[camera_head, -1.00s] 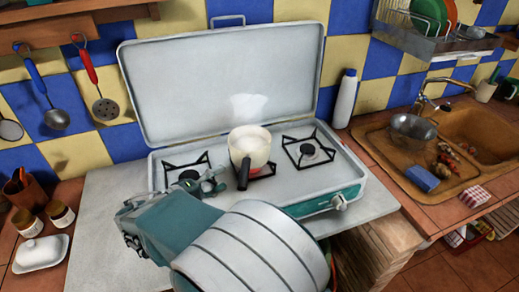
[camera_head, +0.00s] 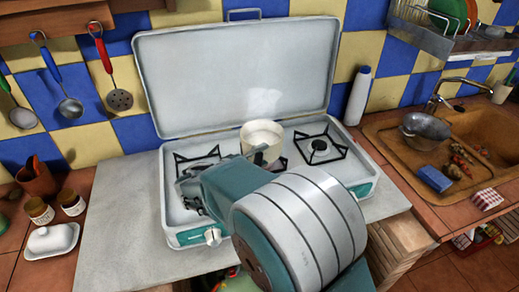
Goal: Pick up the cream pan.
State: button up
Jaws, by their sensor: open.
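The cream pan (camera_head: 262,134) stands upright on the middle burner of the white camp stove (camera_head: 353,193). Its rim and part of its side show. My arm covers its lower front and most of its handle. My gripper (camera_head: 190,190) is to the left of the pan, over the front of the left burner. It is open, with nothing seen in it. Its fingers are small and partly hidden by my wrist, and they look apart from the pan.
The stove's raised lid (camera_head: 237,75) stands behind the pan. A white bottle (camera_head: 357,96) stands right of the stove, then the sink (camera_head: 395,150) with a metal colander (camera_head: 424,131). A butter dish (camera_head: 53,240) and jars are at left. The right burner is empty.

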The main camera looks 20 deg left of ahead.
jog(key=shift+d, duration=0.25)
grip_shut()
jog(key=shift+r, duration=0.1)
